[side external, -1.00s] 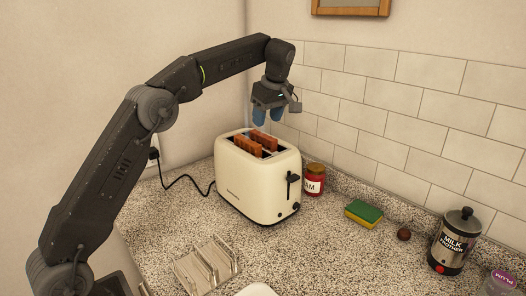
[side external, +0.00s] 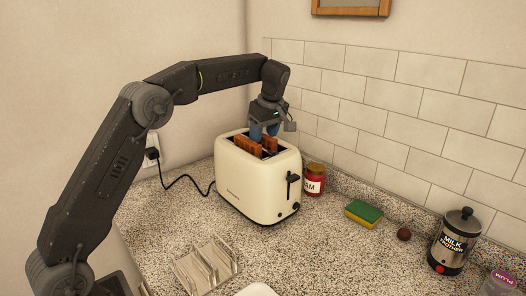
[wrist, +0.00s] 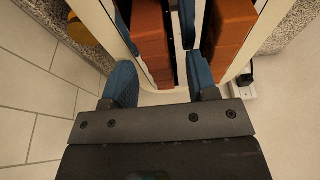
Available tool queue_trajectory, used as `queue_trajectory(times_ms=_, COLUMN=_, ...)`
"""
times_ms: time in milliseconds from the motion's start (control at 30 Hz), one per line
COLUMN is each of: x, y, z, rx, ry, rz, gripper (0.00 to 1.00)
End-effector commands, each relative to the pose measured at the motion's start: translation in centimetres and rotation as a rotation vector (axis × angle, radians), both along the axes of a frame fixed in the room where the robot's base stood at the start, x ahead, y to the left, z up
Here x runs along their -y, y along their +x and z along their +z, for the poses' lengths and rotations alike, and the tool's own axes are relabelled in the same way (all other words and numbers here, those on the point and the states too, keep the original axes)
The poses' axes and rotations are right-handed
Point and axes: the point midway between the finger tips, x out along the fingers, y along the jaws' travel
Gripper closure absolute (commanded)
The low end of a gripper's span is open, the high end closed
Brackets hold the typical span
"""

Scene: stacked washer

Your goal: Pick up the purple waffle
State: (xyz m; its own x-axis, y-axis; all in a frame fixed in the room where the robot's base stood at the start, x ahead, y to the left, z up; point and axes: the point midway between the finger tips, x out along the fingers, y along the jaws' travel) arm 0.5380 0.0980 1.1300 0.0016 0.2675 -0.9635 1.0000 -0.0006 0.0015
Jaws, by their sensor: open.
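A cream toaster (side external: 245,190) holds two orange-brown slices standing in its slots, a left one (side external: 249,147) and a right one (side external: 269,146). No purple waffle shows in any view. My gripper (side external: 264,132) is open and points down at the toaster's far end. In the wrist view my blue fingertips (wrist: 160,78) lie on either side of one brown slice (wrist: 152,45), with gaps beside it. The other brown slice (wrist: 230,40) lies outside the right finger. I cannot tell exactly how deep the fingers reach.
A jam jar (side external: 314,180) stands close right of the toaster. A green-yellow sponge (side external: 364,213), a small brown ball (side external: 404,234) and a milk frother (side external: 455,243) line the tiled wall. A rack (side external: 207,264) stands in front. The counter between is clear.

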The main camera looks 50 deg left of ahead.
Motion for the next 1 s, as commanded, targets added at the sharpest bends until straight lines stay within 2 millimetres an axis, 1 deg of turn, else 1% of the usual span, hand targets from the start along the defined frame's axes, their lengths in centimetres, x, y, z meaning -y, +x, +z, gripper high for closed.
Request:
queue_trajectory(times_ms=200, x=0.0, y=-0.01, z=-0.29, rx=0.0, ry=0.0, rz=0.0, gripper=0.47)
queue_trajectory(times_ms=767, x=0.01, y=0.0, z=-0.27, rx=0.0, ry=0.0, rz=0.0, gripper=1.0)
queue_trajectory(times_ms=1000, x=0.0, y=0.0, z=-0.26, rx=0.0, ry=0.0, rz=0.0, gripper=1.0)
